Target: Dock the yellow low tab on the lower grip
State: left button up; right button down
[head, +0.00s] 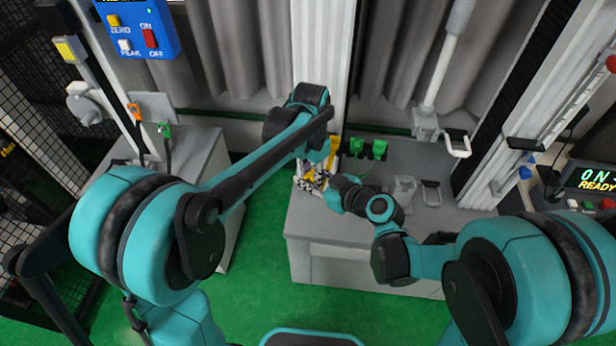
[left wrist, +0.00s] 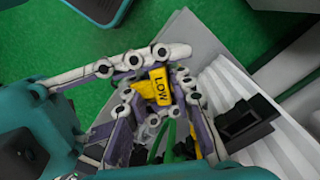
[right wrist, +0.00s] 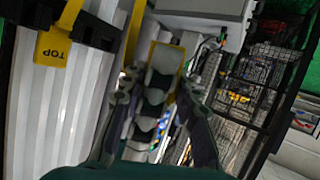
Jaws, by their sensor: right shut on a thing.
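The yellow tab marked LOW (left wrist: 157,86) shows face on in the left wrist view, among gripper fingers. My right gripper (right wrist: 160,85) is shut on a yellow piece, which I take to be this tab. My left gripper (left wrist: 157,108) has its purple fingers apart around the tab area, with no clear hold. In the head view both grippers crowd together (head: 312,180) by the white column, partly hidden by the arms. A black block (left wrist: 245,122) on the white column, right of the tab, may be the lower grip; it looks apart from the tab.
A yellow TOP tab (right wrist: 55,48) hangs at a black grip on the column. A grey bench (head: 330,225) carries green clips (head: 378,150) and grey holders. A blue control box (head: 140,27) is at upper left, a READY readout (head: 592,180) at right.

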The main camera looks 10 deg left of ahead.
aim_at(313, 172)
pick_arm(q)
jog(key=shift+w, duration=0.4)
notch_tip(313, 172, up, 7)
jog(key=shift+s+r, duration=0.15)
jog(key=shift+s+a+r, duration=0.2)
jog(key=shift+r, duration=0.25)
jog(key=s+a+f+n+t, duration=0.2)
jog(key=s+a+n+t, duration=0.1)
jog(key=s+a, duration=0.3)
jog(key=s+a+f+n+t, duration=0.2)
jog(key=s+a+n+t, duration=0.2)
jog(key=s, duration=0.6)
jog(key=a+n, duration=0.1)
jog(key=a, duration=0.1)
jog(key=shift+a+f+t, duration=0.3)
jog(key=shift+f, duration=0.1)
